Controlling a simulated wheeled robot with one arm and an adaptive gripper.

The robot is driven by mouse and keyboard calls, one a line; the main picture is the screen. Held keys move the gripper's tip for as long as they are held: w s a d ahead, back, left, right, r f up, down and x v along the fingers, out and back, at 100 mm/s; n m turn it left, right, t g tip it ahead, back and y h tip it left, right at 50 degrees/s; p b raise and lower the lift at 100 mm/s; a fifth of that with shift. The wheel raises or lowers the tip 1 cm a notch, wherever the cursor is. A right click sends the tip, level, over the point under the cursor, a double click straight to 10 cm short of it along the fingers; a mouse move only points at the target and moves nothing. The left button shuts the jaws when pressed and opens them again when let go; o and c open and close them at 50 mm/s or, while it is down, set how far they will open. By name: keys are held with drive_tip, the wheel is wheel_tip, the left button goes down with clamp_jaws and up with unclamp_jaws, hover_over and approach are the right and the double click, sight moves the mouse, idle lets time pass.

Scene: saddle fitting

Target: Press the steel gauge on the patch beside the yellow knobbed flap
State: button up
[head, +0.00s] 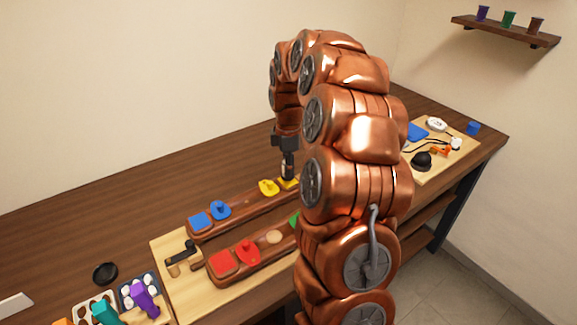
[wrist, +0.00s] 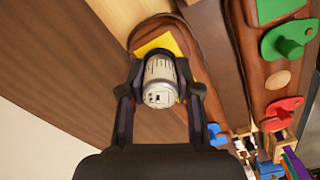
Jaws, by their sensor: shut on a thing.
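My gripper (head: 287,163) points down over the far wooden bar and is shut on the steel gauge, a silver cylinder that shows in the wrist view (wrist: 159,84) between the two fingers. The yellow patch (head: 290,183) lies right below the gripper, and part of it shows past the gauge in the wrist view (wrist: 158,44). The yellow knobbed flap (head: 268,187) sits just left of the patch in the head view; in the wrist view the gauge and fingers mostly hide it. I cannot tell whether the gauge touches the patch.
The far bar also bears a blue patch (head: 199,222) and blue flap (head: 220,210). The near bar holds a red patch (head: 222,262), red flap (head: 248,252) and tan disc (head: 274,237). A black lever (head: 182,256) stands at the board's left. My arm hides the bars' right ends.

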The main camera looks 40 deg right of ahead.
drive_tip(key=shift+f+b, duration=0.45)
drive_tip(key=shift+f, duration=0.35)
idle(1.4)
drive_tip(key=o, duration=1)
drive_tip(key=shift+o, duration=0.2)
wheel_tip(320, 180, up, 12)
drive_tip(key=shift+r, duration=0.1)
